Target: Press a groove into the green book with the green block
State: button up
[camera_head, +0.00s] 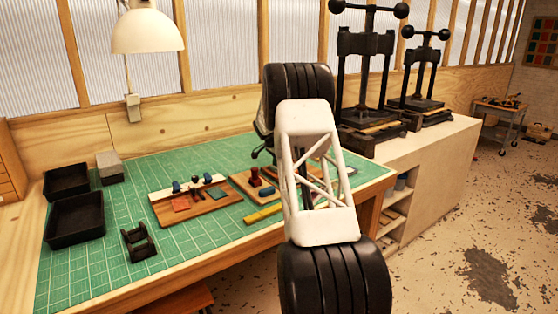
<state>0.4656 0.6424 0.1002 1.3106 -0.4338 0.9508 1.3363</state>
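A wooden board (164,219) lies on the green mat. On it are a small flat green piece (219,194), which looks like the green book, and a flat orange-red piece (181,203) to its left. Small blue pieces (177,187) and a dark upright piece (196,187) stand along the board's back strip. I cannot make out a green block for certain. My arm fills the right middle of the view. Dark, finger-like parts (262,150), perhaps my gripper, show left of its upper joint. They are apart from the book, and their opening is unclear.
A second board with a dark red piece (255,177) lies to the right, partly behind my arm. A yellow bar (263,213) lies in front. Black trays (75,219) and a black stand (138,243) are at left. A lamp (147,32) hangs above; black presses (365,75) stand at right.

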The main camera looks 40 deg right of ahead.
jog(key=shift+d+f, duration=0.1)
dwell(0.5)
jog(key=shift+a, duration=0.45)
jog(key=shift+a, duration=0.4)
dwell(1.2)
jog(key=shift+a, duration=0.8)
dwell(0.8)
jog(key=shift+d, duration=0.75)
dwell(1.0)
jog(key=shift+d, duration=0.8)
dwell(1.2)
